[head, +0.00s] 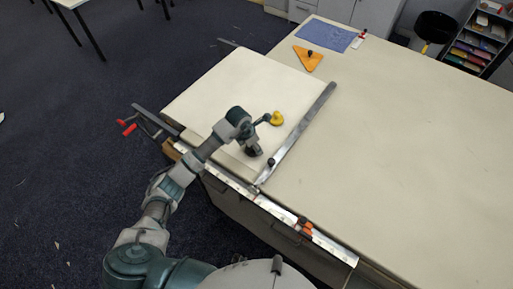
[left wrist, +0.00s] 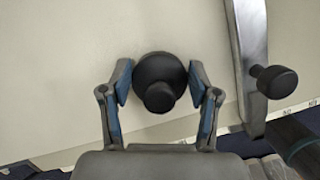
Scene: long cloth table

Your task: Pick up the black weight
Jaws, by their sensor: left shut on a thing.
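The black weight (left wrist: 158,82) is a round dark disc with a knob on top, resting on or just above the pale cloth. In the left wrist view it sits between both fingers of my left gripper (left wrist: 160,88), whose blue pads touch its sides. In the head view my left gripper (head: 254,151) points down at the near part of the cloth sheet, left of the metal straightedge. There the weight is mostly hidden by the gripper. I cannot tell whether it is lifted. My right gripper is not in view.
The metal straightedge (head: 300,130), with a black knob (left wrist: 275,81), lies close to the right. A yellow round thing (head: 277,118) is beyond the gripper. An orange triangle (head: 308,60) and blue cloth (head: 327,36) lie farther back. The table's right side is clear.

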